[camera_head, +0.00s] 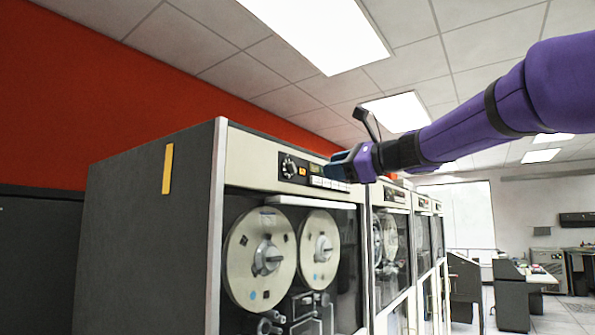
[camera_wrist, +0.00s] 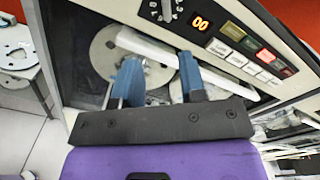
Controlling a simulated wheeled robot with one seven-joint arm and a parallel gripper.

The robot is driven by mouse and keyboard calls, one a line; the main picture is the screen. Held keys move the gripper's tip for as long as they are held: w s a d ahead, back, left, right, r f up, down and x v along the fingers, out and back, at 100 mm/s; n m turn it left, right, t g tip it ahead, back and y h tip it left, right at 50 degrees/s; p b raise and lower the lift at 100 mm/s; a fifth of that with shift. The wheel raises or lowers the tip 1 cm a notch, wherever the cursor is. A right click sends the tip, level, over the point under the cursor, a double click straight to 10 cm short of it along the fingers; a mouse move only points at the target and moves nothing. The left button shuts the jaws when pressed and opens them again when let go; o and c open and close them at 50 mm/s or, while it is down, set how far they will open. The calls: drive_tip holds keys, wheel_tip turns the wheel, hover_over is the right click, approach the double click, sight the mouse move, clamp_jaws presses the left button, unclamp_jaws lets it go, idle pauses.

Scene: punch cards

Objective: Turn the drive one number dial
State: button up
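The number dial (camera_head: 288,167) is a small black knob with pale marks around it, on the dark panel at the top of the nearest tape drive (camera_head: 247,160).
A row of buttons (camera_wrist: 245,50), some green, red and white, lies right of the display. A pale horizontal bar (camera_wrist: 150,45) runs below the panel. Tape reels (camera_head: 260,258) sit behind the drive's window. More drives (camera_head: 390,195) stand to the right.

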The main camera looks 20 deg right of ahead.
sight(295, 169)
drive_tip(key=x, duration=0.7)
drive_tip(key=r+x, duration=0.1)
drive_tip(key=x, duration=0.3)
drive_tip(key=shift+w+d+r, duration=0.1)
drive_tip(key=shift+w+d, duration=0.1)
drive_tip(key=shift+d, duration=0.05)
drive_tip(key=shift+c, duration=0.4)
clamp_jaws()
